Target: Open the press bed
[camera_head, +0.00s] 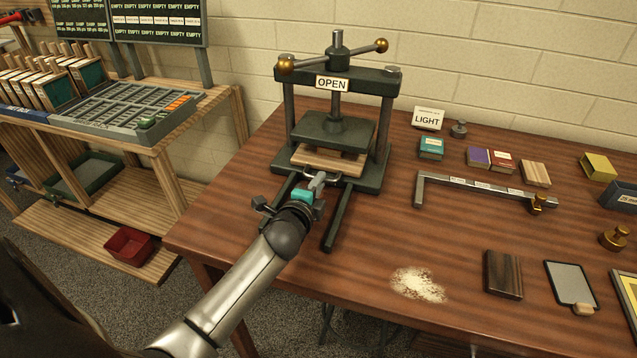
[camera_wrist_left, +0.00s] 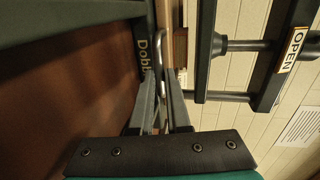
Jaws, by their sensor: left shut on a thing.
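The dark green press (camera_head: 338,75) stands on the wooden table, with an "OPEN" sign on its top beam; the sign (camera_wrist_left: 296,50) also shows in the left wrist view. The press bed (camera_head: 368,178) lies low between the posts, with a pale wooden board (camera_head: 330,160) on it under the raised platen (camera_head: 333,130). Two rails (camera_head: 334,222) run forward from it. My left gripper (camera_head: 317,183) is at the front of the bed. In the left wrist view, its fingers (camera_wrist_left: 161,110) are shut on the metal bed handle (camera_wrist_left: 158,75). My right gripper is not in view.
Small boxes (camera_head: 431,148) and a long metal bar (camera_head: 480,188) lie right of the press. A pale powder patch (camera_head: 418,284) and a dark block (camera_head: 502,275) are nearer the front. A wooden shelf unit (camera_head: 170,190) stands at left. The table between rails and powder is clear.

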